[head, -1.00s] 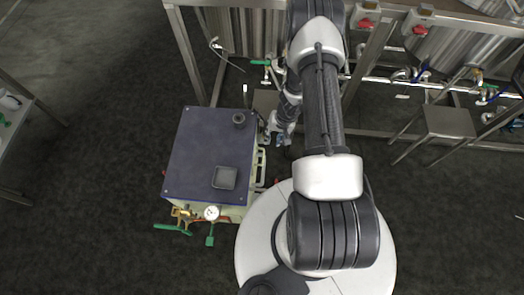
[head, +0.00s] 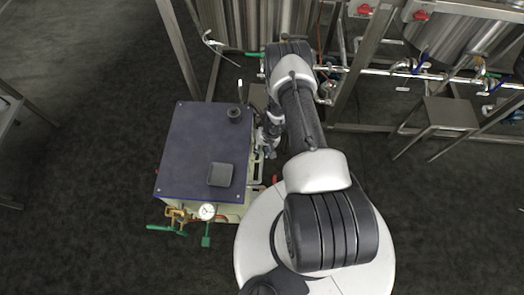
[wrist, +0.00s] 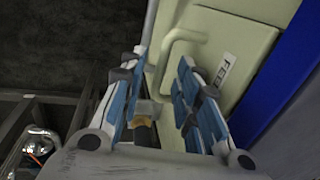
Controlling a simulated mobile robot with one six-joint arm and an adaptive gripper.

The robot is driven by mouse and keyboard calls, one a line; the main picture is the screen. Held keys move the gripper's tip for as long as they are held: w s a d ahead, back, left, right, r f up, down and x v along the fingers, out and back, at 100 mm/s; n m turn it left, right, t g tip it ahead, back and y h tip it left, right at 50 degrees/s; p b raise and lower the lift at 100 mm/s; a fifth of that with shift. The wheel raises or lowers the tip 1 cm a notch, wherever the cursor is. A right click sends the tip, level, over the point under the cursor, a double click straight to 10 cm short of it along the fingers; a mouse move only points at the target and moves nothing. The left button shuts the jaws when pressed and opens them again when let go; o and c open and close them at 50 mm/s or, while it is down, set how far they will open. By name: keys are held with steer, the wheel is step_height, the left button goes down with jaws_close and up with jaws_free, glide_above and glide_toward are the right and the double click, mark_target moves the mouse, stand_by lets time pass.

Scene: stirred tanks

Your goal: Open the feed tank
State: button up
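The feed tank (head: 190,165) is a cream box with a dark blue top, left of my arm in the head view. A cream bar handle (wrist: 172,42) stands out from the panel beside the label. My gripper (wrist: 160,75) is open, with blue-padded fingers apart and nothing clearly held. The handle appears just beyond the fingertips; I cannot tell whether they touch it. In the head view my gripper (head: 267,143) is at the tank's right side, partly hidden by my arm.
A pressure gauge (head: 207,211) and green-handled valves (head: 165,229) are at the tank's front. A black knob (head: 234,113) and a dark square pad (head: 220,174) are on its top. Steel tanks (head: 250,25) and pipework stand behind. Floor left of the tank is clear.

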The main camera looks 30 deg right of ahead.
steer(key=shift+f, duration=0.1)
steer(key=shift+c, duration=0.2)
jaws_close()
stand_by(0.6)
